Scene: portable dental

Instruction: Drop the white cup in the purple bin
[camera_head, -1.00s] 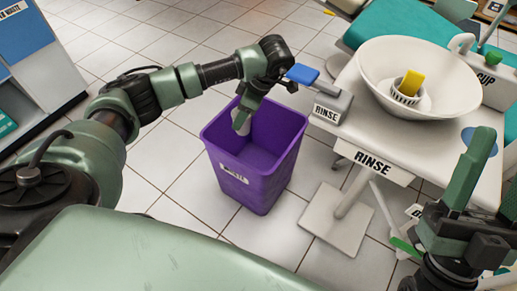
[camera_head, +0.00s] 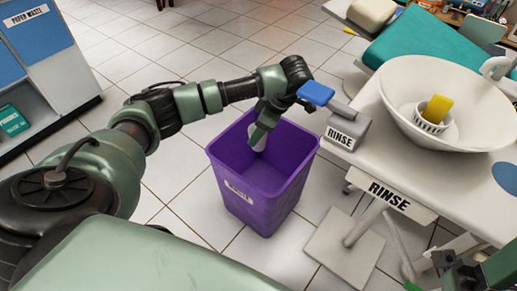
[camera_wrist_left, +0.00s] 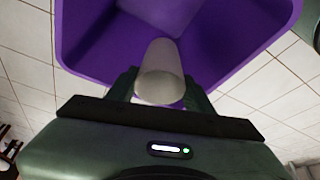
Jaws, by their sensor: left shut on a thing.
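The white cup (camera_head: 258,142) is held in my left gripper (camera_head: 264,128), which points down at the mouth of the purple bin (camera_head: 232,180). The gripper's fingers partly hide the cup in the head view. In the left wrist view the cup (camera_wrist_left: 159,75) sits between the two fingers, with the purple bin (camera_wrist_left: 228,45) open around and beyond it. The bin stands upright on the floor with a white label on its front. My right gripper (camera_head: 470,268) is cut off at the lower right corner, so its jaws cannot be judged.
A rinse stand (camera_head: 455,170) with a white basin (camera_head: 400,80) is right of the bin; a yellow sponge (camera_head: 437,108) sits in a small holder in the basin. A blue lever (camera_head: 316,93) juts out near my left wrist. A blue and white cabinet (camera_head: 35,75) stands left.

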